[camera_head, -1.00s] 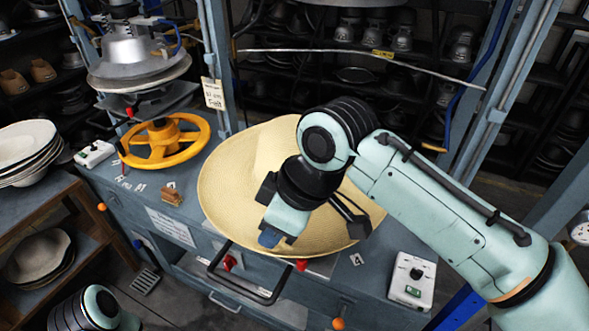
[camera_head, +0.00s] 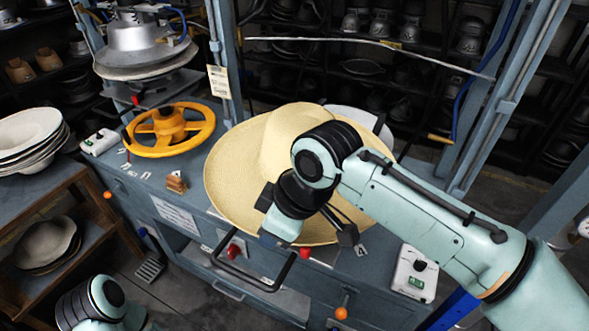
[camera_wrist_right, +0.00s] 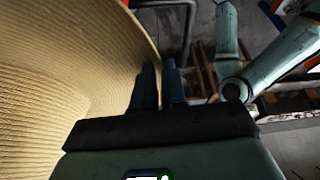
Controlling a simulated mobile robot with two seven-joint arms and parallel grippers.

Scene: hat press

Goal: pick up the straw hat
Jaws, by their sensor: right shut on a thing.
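The straw hat (camera_head: 235,180) is pale yellow with a wide brim and a rounded crown (camera_head: 290,135). It is tilted above the blue-grey bench of the press. My right gripper (camera_head: 268,238) is at the near edge of the brim, and my wrist covers part of the hat. In the right wrist view the gripper (camera_wrist_right: 159,85) is shut on the brim edge, with the woven straw (camera_wrist_right: 70,75) filling the left side. The left arm's links show at the bottom left, but its gripper is out of view.
A yellow handwheel (camera_head: 168,130) and a metal press head (camera_head: 145,45) stand left of the hat. A pale round surface (camera_head: 355,122) shows behind it. A white control box (camera_head: 413,273) is at right. A dark bar handle (camera_head: 245,272) juts out in front. Stacked pale hats (camera_head: 30,140) sit at far left.

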